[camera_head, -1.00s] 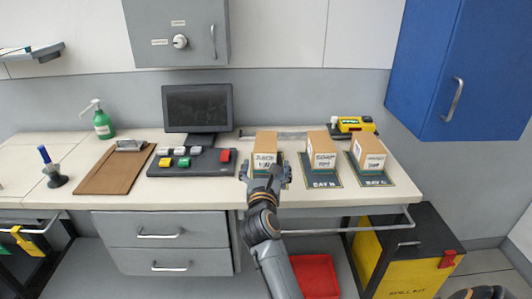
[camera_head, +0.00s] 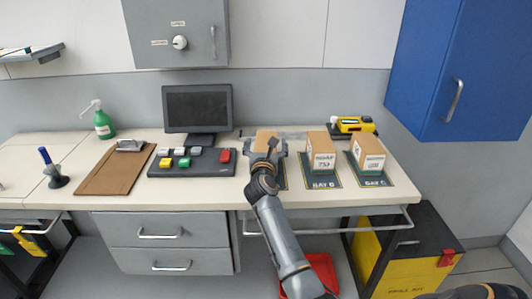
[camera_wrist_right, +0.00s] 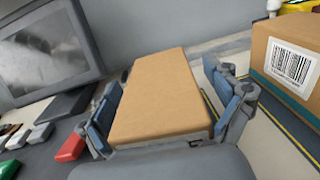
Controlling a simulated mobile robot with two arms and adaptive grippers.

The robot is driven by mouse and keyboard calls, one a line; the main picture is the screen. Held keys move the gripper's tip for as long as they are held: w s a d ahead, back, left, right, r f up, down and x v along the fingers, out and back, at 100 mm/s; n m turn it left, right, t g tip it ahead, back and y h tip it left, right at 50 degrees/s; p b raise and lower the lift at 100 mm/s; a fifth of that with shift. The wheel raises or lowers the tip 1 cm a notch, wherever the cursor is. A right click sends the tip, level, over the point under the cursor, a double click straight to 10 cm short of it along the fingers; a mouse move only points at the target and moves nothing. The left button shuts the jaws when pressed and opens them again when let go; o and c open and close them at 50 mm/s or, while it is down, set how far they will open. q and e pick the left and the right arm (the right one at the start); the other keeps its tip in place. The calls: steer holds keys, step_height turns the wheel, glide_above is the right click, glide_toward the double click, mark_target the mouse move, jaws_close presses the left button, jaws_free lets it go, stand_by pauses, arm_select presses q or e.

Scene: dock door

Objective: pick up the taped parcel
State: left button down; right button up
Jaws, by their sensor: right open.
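Three brown cardboard parcels stand in a row on the bench. The left parcel (camera_head: 264,135) is partly hidden behind my right gripper (camera_head: 266,147). In the right wrist view, its plain brown top (camera_wrist_right: 158,95) lies between the two open blue-padded fingers (camera_wrist_right: 166,108), with a finger along each side. I cannot tell whether the pads touch it. The middle parcel (camera_head: 321,154) and the right parcel (camera_head: 369,155) stand apart to the right, with white labels in front. I cannot make out tape on any parcel. My left gripper is not in view.
A control panel with coloured buttons (camera_head: 191,162) and a monitor (camera_head: 197,108) stand left of the left parcel. A yellow device (camera_head: 355,124) lies behind the right parcels. A blue cabinet (camera_head: 455,70) hangs at right. A rail (camera_head: 330,227) runs along the bench front.

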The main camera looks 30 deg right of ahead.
steer(key=shift+s, duration=0.1)
steer(key=shift+c, duration=0.2)
steer(key=c, duration=1.4)
steer(key=shift+r, duration=0.1)
steer(key=shift+c, duration=0.2)
